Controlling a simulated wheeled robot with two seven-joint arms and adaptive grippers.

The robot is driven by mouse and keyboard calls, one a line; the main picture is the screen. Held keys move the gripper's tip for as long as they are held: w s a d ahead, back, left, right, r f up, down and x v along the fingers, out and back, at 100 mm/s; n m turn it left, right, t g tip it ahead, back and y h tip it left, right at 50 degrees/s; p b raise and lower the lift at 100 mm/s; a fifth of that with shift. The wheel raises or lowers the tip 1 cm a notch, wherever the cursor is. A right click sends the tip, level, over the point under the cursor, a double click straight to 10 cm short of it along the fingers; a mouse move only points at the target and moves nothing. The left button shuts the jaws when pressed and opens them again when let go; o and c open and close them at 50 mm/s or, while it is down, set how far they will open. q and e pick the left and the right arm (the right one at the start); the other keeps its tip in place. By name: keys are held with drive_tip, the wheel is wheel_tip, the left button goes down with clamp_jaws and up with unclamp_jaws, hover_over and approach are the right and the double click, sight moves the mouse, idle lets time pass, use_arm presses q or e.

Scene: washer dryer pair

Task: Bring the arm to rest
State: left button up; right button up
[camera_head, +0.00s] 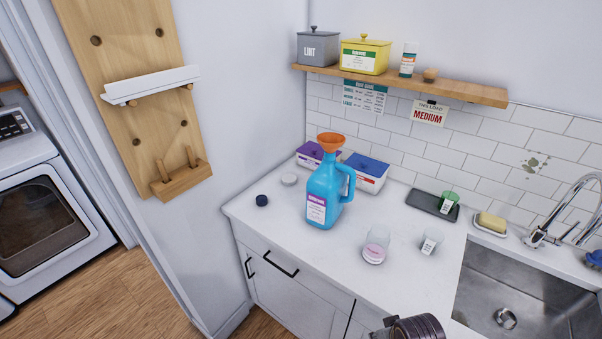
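A dark, ringed part of my arm (418,327) shows at the bottom edge, in front of the counter, with a small grey piece at its left. It looks like my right arm's wrist end; its fingers cannot be made out. My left gripper is not in view. No gripper touches any of these.
A dark cap (262,200) lies left of the jug. Purple-lidded (310,153) and blue-lidded boxes (372,174) stand behind it. A black tray (425,204), yellow sponge (491,222) and sink (535,290) are at right. A wooden shelf (450,89) overhangs the counter. The counter's front left is clear.

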drive_tip(key=s+d+f+g+b, duration=0.1)
drive_tip(key=s+f+b, duration=0.1)
drive_tip(key=f, duration=1.5)
drive_tip(key=s+d+f+b, duration=0.1)
drive_tip(key=s+f+b, duration=0.15)
drive_tip(key=f, duration=1.35)
use_arm(q)
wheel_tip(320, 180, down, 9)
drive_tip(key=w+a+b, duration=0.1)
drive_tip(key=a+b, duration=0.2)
drive_tip(key=b, duration=0.1)
use_arm(e)
drive_tip(key=s+d+f, duration=0.2)
drive_tip(key=s+f, duration=0.8)
drive_tip(key=f, duration=0.1)
drive_tip(key=s+d+f+g, duration=0.1)
drive_tip(key=s+d+f, duration=0.2)
drive_tip(key=s+f, duration=0.7)
drive_tip(key=shift+s+d+f+n+h, duration=0.2)
drive_tip(key=shift+s+f+n+h, duration=0.1)
drive_tip(key=shift+f, duration=0.5)
